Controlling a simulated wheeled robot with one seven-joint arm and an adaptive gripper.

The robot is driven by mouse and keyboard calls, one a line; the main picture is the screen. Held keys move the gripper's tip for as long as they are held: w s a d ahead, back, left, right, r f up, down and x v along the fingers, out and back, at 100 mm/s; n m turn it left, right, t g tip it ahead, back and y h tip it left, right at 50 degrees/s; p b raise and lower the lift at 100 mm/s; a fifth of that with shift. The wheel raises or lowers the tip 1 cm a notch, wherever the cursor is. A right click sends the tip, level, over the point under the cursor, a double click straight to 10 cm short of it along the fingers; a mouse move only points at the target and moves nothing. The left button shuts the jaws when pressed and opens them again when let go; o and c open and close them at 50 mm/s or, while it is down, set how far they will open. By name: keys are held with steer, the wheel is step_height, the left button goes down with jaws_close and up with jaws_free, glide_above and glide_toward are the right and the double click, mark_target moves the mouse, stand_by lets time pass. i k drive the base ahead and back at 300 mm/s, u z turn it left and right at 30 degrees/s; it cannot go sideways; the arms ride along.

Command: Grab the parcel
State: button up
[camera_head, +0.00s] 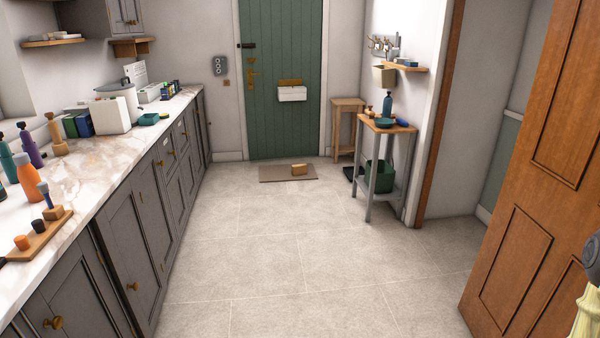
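A small tan-brown box, which looks like the parcel (300,169), lies on the doormat (272,174) in front of the green door (281,130) at the far end of the room. It sits right of the mat's middle, with nothing on top of it. A white box-like thing (292,94) is on the door below a brass letter plate. My gripper is not in view.
The tiled floor (270,250) is clear up to the mat. Grey cabinets with a marble counter (85,165) line the left. A small table (386,126) and a wooden stool (348,103) stand back right. An open brown door (530,200) stands at right, with a partly cut-off grey and pale-yellow thing (588,312) before it.

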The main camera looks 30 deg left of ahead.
mark_target(298, 170)
steer(key=u, duration=0.4)
steer(key=i, duration=2.1)
steer(key=u, duration=0.65)
steer(key=i, duration=1.6)
steer(key=u, duration=0.3)
steer(key=i, duration=4.25)
steer(key=z, duration=0.2)
